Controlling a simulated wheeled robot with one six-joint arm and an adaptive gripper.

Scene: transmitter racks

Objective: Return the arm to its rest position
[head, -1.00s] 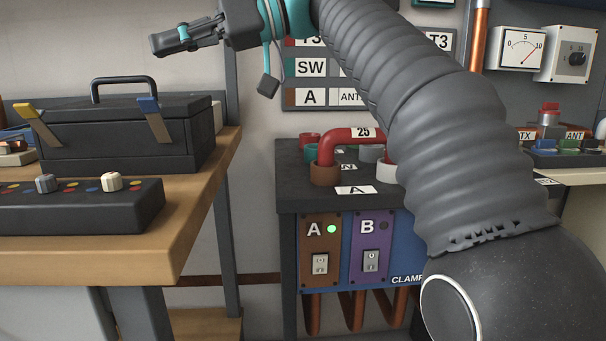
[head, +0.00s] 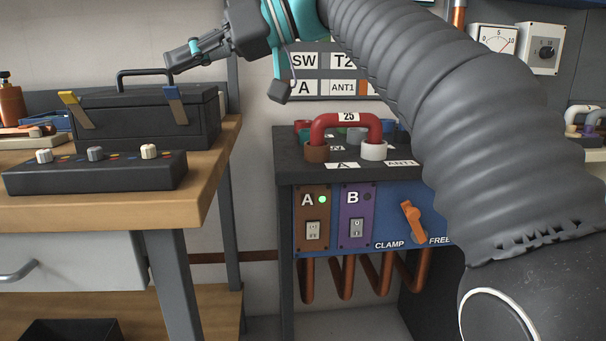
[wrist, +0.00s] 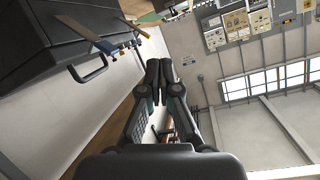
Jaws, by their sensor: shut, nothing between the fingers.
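My gripper (head: 182,58) is at the upper left of the head view, above and in front of the black toolbox as seen there. Its fingers point left and are shut with nothing between them. In the wrist view my gripper (wrist: 158,75) shows its two fingers together, pointing up the picture. My arm, in a grey ribbed sleeve, rises from the lower right and bends over to the upper left. The toolbox (head: 130,133) has a black handle, one yellow latch and one blue latch. It also shows in the wrist view (wrist: 60,50), left of the fingers.
A wooden bench (head: 120,212) holds the toolbox and a black knob box (head: 95,172). Right of it a dark cabinet (head: 287,160) carries a red U-link (head: 348,120), switches A and B, and an orange clamp handle (head: 412,222). A labelled panel hangs behind my wrist.

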